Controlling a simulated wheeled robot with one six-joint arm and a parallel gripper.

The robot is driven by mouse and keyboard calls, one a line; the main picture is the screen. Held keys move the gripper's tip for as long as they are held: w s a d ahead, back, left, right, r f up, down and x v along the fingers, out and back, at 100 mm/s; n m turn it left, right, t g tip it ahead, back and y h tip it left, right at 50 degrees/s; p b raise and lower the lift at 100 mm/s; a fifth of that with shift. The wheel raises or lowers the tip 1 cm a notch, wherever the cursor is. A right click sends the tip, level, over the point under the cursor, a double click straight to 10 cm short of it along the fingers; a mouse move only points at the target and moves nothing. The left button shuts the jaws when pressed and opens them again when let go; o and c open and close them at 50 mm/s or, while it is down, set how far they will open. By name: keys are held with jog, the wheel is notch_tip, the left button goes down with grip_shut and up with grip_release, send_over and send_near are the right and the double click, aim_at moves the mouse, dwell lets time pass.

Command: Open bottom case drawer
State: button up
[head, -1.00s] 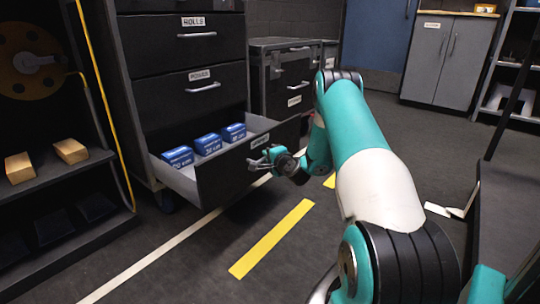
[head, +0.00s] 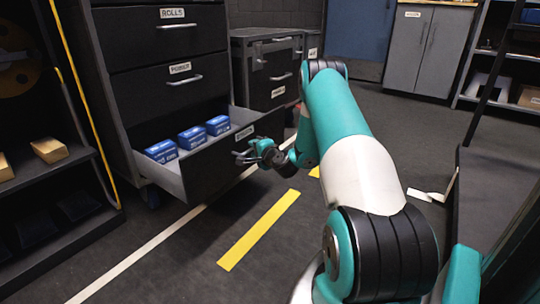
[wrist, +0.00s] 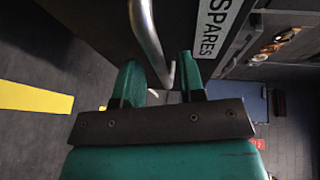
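The bottom drawer (head: 215,169) of the black case (head: 160,62) stands pulled out at the left of the head view. Its front is dark, its inside is light, and several blue boxes (head: 190,138) sit in it. My gripper (head: 243,157) is at the drawer's front, by its handle. In the wrist view the metal handle (wrist: 147,35) runs between the two teal fingers of my gripper (wrist: 163,78). The fingers stand apart, with a gap beside the handle. A SPARES label (wrist: 216,28) is on the drawer front.
The drawers above, labelled ROLLS (head: 172,13) and POWER or similar (head: 181,68), are closed. A shelf with wooden blocks (head: 50,150) stands at the far left. The floor around the yellow stripe (head: 258,230) is clear. A dark panel (head: 495,205) stands at the right.

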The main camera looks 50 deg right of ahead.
jog(key=b+v, duration=0.9)
jog(key=v, duration=0.7)
jog(key=shift+b, duration=0.35)
jog(key=shift+r, duration=0.1)
